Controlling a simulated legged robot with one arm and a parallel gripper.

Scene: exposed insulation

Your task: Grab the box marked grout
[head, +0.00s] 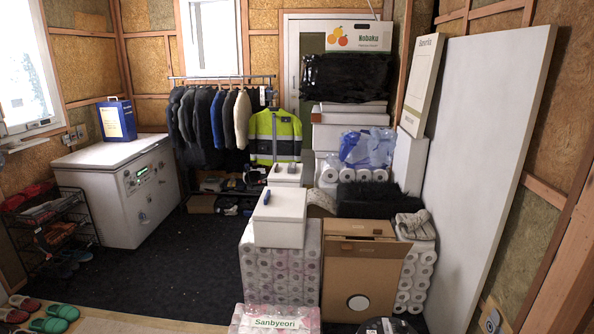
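No label that reads "grout" is legible in the head view. My gripper is not recognizable in the view, and nothing is seen being held.
Dark carpet (180,270) lies open between the freezer and the roll stack (270,275). A shoe rack (55,230) and slippers (45,318) are at left. A clothes rack (222,120) stands behind. A large white panel (485,160) leans at right. A Sanbyeori pack (275,320) sits in front.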

